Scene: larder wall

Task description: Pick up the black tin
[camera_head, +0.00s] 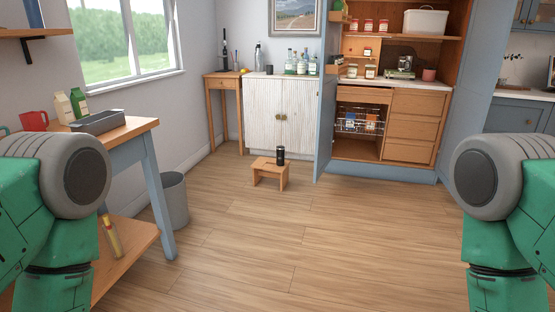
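A small black tin (280,155) stands upright on a low wooden step stool (262,165) on the floor, in front of the white cabinet. It is a good way off from me, near the middle of the view. My green and grey arms show at the left and right edges. Neither gripper shows in the view, and nothing is near the tin.
A side table (140,128) with a grey tray (98,122) stands at the left, with a grey bin (174,200) beside it. The open larder (405,90) stands at the back right, its blue door (326,125) swung open near the stool. The wooden floor (300,230) ahead is clear.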

